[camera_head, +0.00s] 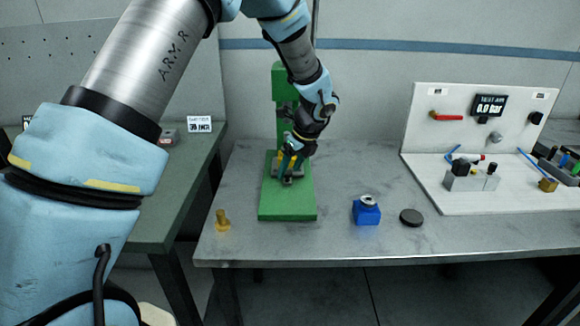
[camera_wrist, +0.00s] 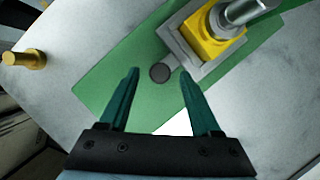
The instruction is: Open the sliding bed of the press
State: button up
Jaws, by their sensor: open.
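The green press (camera_head: 285,205) stands on the grey metal table, with its column (camera_head: 280,85) partly behind my arm. In the wrist view its green base (camera_wrist: 115,85) runs diagonally. The grey sliding bed (camera_wrist: 172,38) carries a yellow block (camera_wrist: 205,42) under a silver cylinder (camera_wrist: 247,12). A short handle with a round dark knob (camera_wrist: 160,72) sticks out of the bed. My gripper (camera_wrist: 158,72) is open, with teal fingers either side of the knob in the picture. I cannot tell whether they touch it. In the head view my gripper (camera_head: 290,160) hides most of the bed.
A brass peg (camera_head: 222,220) stands left of the press. A blue block with a metal ring (camera_head: 367,210) and a dark disc (camera_head: 411,217) lie to the right. A white panel station (camera_head: 480,120) stands further right. A green-topped table (camera_head: 185,185) is at left.

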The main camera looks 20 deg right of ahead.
jog(key=shift+w+f, duration=0.1)
jog(key=shift+f, duration=0.1)
grip_shut()
dwell(0.5)
dwell(0.9)
